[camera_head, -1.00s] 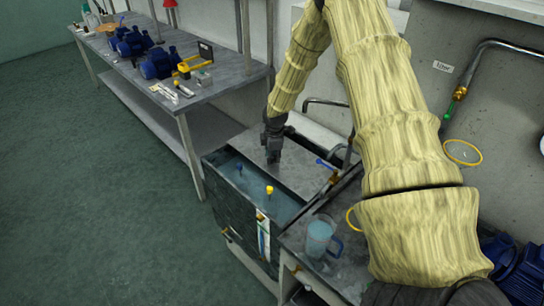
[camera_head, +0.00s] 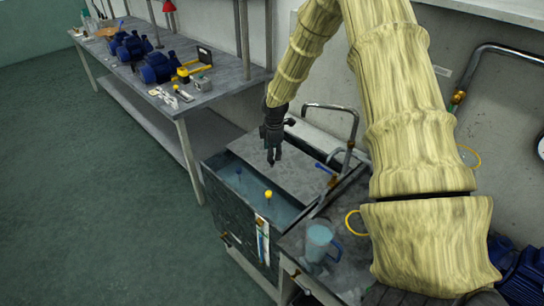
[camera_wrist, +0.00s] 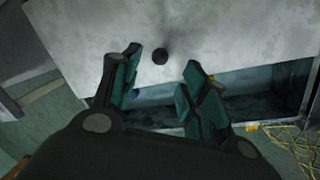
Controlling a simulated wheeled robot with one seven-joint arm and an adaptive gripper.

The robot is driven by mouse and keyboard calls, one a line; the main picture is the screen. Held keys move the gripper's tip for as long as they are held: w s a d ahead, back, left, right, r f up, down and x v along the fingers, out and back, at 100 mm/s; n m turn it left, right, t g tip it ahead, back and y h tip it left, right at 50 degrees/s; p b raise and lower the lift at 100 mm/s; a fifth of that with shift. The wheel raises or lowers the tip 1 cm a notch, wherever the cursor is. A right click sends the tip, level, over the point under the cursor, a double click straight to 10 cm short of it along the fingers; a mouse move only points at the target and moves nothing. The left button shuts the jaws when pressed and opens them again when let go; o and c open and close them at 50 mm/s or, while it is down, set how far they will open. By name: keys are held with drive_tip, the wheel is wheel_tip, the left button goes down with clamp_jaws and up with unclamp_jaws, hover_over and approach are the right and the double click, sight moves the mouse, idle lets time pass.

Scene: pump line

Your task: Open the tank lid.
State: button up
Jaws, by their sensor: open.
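The tank (camera_head: 240,225) is a dark box with bluish liquid showing in its front part. Its lid (camera_head: 303,172) is a flat grey plate lying over the back part. In the wrist view the lid (camera_wrist: 225,35) fills the upper middle, with a small round black knob (camera_wrist: 160,57) near its edge. My gripper (camera_head: 273,158) hangs pointing down over the lid near its left side. In the wrist view my gripper (camera_wrist: 163,72) is open and empty, with the knob just beyond the gap between its fingertips. I cannot tell its exact height above the lid.
A yellow-topped fitting (camera_head: 268,195) stands at the tank's front. A jug (camera_head: 319,242) stands on the surface to its right. Bent pipes (camera_head: 340,112) rise behind the tank. A bench (camera_head: 225,88) with blue pumps (camera_head: 157,65) is at the left; open floor lies in front.

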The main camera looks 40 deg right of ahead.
drive_tip(key=shift+s+a+r, duration=0.1)
drive_tip(key=shift+s+r, duration=0.05)
drive_tip(key=shift+r, duration=0.85)
drive_tip(key=shift+s+a+r, duration=0.1)
drive_tip(key=shift+s+r, duration=0.1)
drive_tip(key=shift+r, duration=0.75)
drive_tip(key=shift+s+r, duration=0.15)
drive_tip(key=shift+r, duration=0.85)
drive_tip(key=m+b, duration=0.1)
drive_tip(key=b, duration=0.1)
drive_tip(key=f+m+b, duration=0.1)
drive_tip(key=m+b, duration=0.1)
drive_tip(key=b, duration=0.1)
drive_tip(key=m+b, duration=0.1)
drive_tip(key=b, duration=0.2)
drive_tip(key=shift+w+a+f+g+h, duration=0.2)
drive_tip(key=shift+w+a+g+h, duration=0.1)
drive_tip(key=shift+w, duration=0.05)
drive_tip(key=shift+w+d+f+p, duration=0.25)
drive_tip(key=shift+f+p, duration=0.05)
drive_tip(key=shift+f, duration=1.45)
drive_tip(key=shift+w+d+f+p, duration=0.2)
drive_tip(key=shift+d+f+p, duration=0.05)
drive_tip(key=shift+f, duration=1.45)
drive_tip(key=shift+w+d+f+p, duration=0.25)
drive_tip(key=shift+f+p, duration=0.05)
drive_tip(key=shift+f, duration=1.45)
clamp_jaws()
